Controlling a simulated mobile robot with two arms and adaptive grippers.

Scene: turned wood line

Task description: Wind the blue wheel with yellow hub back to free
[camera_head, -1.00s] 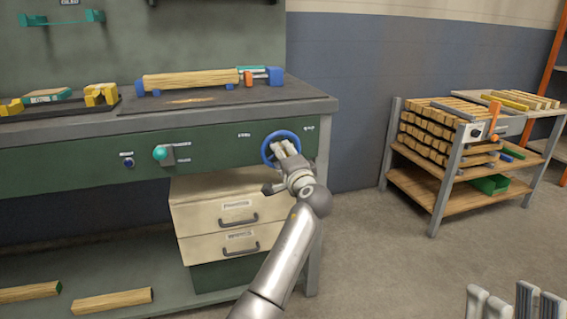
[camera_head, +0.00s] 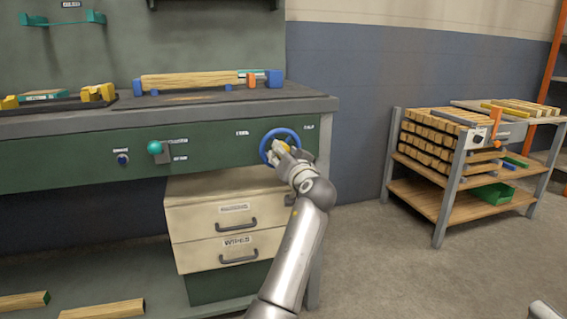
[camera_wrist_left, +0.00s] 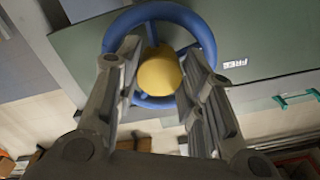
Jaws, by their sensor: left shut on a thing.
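The blue wheel (camera_head: 268,137) is mounted on the bench's green front panel, near its right end. Its yellow hub (camera_head: 283,147) shows in part past my fingers. In the left wrist view the blue rim (camera_wrist_left: 207,40) surrounds the yellow hub (camera_wrist_left: 160,75). My left gripper (camera_head: 284,151) is shut on the wheel, with one finger on each side of the hub in the left wrist view (camera_wrist_left: 162,60). A FREE label (camera_wrist_left: 232,64) is on the panel beside the wheel. A pale part at the bottom right corner may be my right gripper; its fingers cannot be made out.
A teal-knobbed lever (camera_head: 156,148) and a dark blue knob (camera_head: 122,159) sit further left on the panel. Cream drawers (camera_head: 190,217) stand below. A turned wood piece (camera_head: 190,80) lies on the bench. A rack of wood blocks (camera_head: 435,145) stands right, across clear floor.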

